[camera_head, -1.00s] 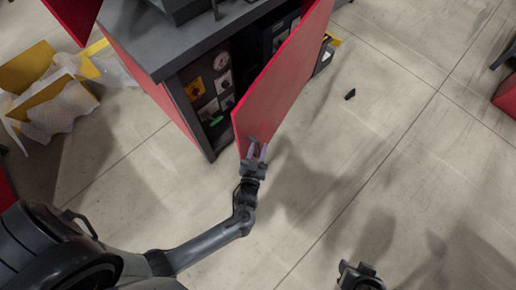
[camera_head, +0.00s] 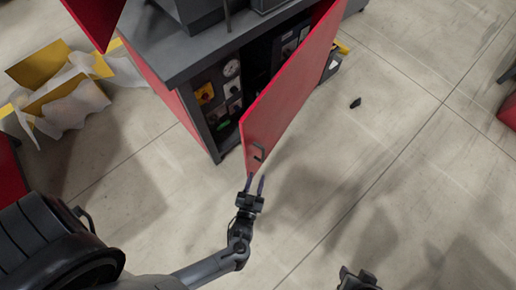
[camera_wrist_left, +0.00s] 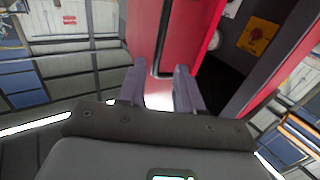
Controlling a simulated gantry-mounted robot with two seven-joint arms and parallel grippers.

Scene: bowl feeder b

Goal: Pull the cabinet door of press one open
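The red cabinet door (camera_head: 285,100) of the press stands partly open, swung out from the dark cabinet (camera_head: 222,143). Its dark bar handle (camera_head: 259,152) is near the door's lower free edge. My left gripper (camera_head: 256,184) is just below the handle in the head view, its fingers spread and empty. In the left wrist view the red door (camera_wrist_left: 190,35) lies ahead of the open fingers, with the dark handle (camera_wrist_left: 161,40) lined up with the gap between them. The gripper is clear of the handle. My right gripper (camera_head: 358,278) is at the bottom edge; its fingers cannot be made out.
Inside the cabinet are a gauge (camera_head: 231,68) and a yellow switch plate (camera_head: 204,94). A yellow box with wrapping (camera_head: 60,95) is at the left.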

